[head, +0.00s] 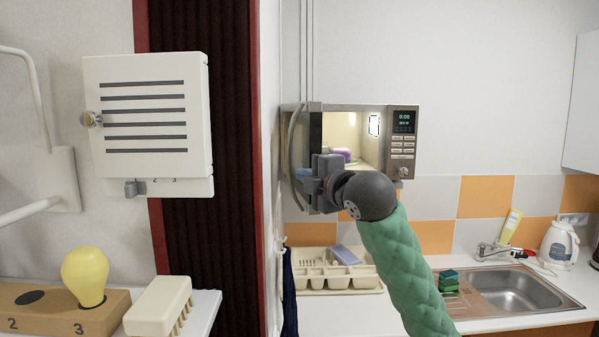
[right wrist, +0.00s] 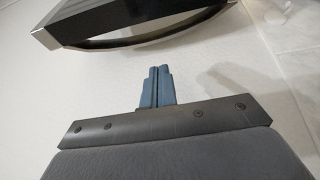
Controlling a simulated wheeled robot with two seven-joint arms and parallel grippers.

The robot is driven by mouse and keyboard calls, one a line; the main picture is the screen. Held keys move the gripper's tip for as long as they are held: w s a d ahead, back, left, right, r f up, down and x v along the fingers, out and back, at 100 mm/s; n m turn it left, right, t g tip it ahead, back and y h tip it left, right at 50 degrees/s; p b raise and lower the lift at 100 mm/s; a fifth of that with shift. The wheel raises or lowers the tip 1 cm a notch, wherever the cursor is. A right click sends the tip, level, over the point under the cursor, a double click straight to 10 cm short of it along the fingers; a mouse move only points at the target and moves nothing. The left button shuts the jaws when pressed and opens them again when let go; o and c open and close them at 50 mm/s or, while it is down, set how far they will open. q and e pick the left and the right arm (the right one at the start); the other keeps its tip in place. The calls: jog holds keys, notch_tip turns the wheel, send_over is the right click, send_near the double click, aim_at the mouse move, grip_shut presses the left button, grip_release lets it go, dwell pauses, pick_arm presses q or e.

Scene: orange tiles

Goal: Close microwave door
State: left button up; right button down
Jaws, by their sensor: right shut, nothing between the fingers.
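The microwave (head: 361,107) stands on the wall side, its lit inside showing. Its door (head: 301,125) is open, swung out at the left and seen nearly edge-on, with a curved handle (head: 293,140). My right gripper (head: 305,174) is in front of the microwave, by the lower part of the door, and hides part of both. In the right wrist view its blue fingers (right wrist: 157,72) are shut and empty. The dark door (right wrist: 145,20) with its handle shows beyond the fingertips there, with a gap between. My left gripper is not in view.
Something purple (head: 341,154) is inside the microwave. Below are a cutlery tray (head: 335,283), a sink (head: 515,291) and a kettle (head: 558,245). A white wall box (head: 147,160) and a yellow bulb (head: 85,275) are at the left. A dark red-edged column stands left of the microwave.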

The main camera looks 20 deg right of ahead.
aim_at(287, 169)
jog(key=p+x, duration=0.4)
jog(key=x, duration=0.3)
jog(key=shift+w+a+r, duration=0.1)
jog(key=shift+w, duration=0.1)
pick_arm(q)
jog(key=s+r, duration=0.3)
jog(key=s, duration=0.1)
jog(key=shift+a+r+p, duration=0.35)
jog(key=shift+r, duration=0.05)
pick_arm(e)
jog(key=shift+w+a, duration=0.15)
jog(key=shift+w, duration=0.5)
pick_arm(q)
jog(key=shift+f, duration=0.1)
